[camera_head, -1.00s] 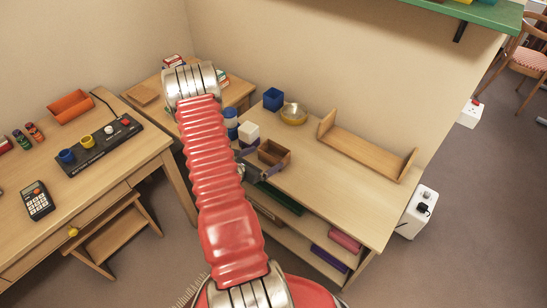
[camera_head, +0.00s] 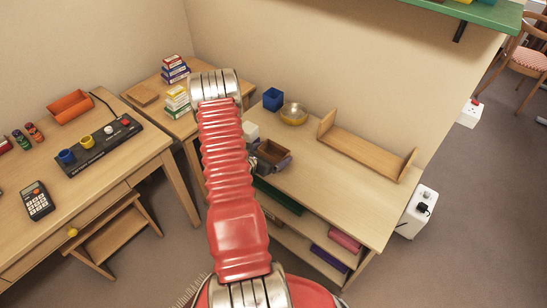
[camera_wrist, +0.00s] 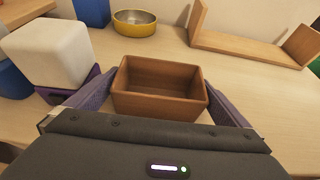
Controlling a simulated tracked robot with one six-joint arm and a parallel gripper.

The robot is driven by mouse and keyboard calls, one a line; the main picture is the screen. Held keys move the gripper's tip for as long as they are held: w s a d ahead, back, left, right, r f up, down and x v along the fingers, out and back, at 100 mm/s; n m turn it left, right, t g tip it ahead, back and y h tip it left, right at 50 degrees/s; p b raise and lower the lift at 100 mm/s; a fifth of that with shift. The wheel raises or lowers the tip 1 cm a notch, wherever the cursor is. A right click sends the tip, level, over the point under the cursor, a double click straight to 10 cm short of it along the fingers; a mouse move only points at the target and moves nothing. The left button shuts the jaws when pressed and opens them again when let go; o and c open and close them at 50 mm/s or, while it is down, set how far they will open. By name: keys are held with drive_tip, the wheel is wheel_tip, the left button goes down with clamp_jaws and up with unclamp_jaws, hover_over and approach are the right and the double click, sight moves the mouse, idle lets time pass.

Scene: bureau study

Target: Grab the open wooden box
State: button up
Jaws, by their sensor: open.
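The open wooden box (camera_wrist: 160,88) is small, brown and empty, and sits upright on the light wooden shelf top. It also shows in the head view (camera_head: 272,152), partly hidden by my arm. My gripper (camera_wrist: 160,100) is open, with one purple finger on each side of the box. The right finger is close to the box's right wall. The left finger is close to its left wall. I cannot tell whether either touches. In the head view my gripper (camera_head: 270,163) is at the box's near side.
A white block (camera_wrist: 52,52) stands just left of the left finger. A yellow metal bowl (camera_wrist: 135,22) and a blue container (camera_head: 273,98) stand behind the box. A wooden rack (camera_head: 365,153) lies to the right. The shelf top right of the box is clear.

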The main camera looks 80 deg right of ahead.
drive_tip(key=shift+d+f, duration=0.1)
drive_tip(key=shift+d, duration=0.1)
drive_tip(key=shift+c, duration=0.5)
drive_tip(key=c, duration=0.7)
wheel_tip(320, 180, up, 10)
idle(0.6)
idle(0.5)
